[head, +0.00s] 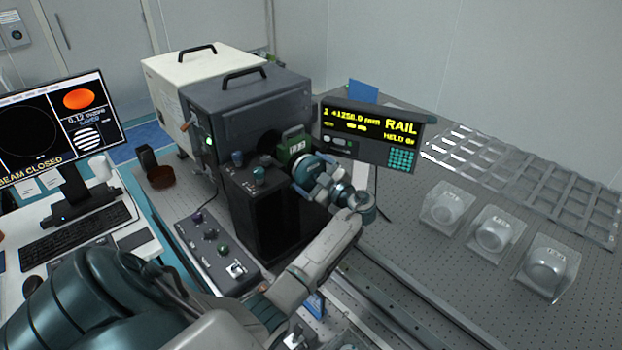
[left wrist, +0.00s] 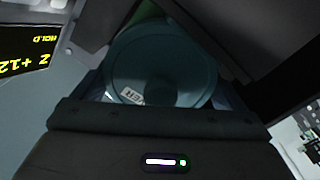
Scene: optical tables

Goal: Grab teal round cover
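The teal round cover (head: 306,174) sits at the front of a small green unit (head: 291,147) beside the dark grey box. In the left wrist view the teal cover (left wrist: 165,68) fills the upper middle, very close, with a small label on its lower left. My left gripper (head: 325,186) is at the cover, reaching it from the front right. Its fingers lie close around the cover's sides; I cannot tell whether they touch or press on it. My right gripper is not in view.
A dark grey box (head: 245,100) and a cream box (head: 185,72) stand behind. A RAIL display (head: 368,135) stands to the right. A control box with knobs (head: 212,250) is at the front left. Clear cases (head: 494,234) and an empty grid rack (head: 560,188) lie far right.

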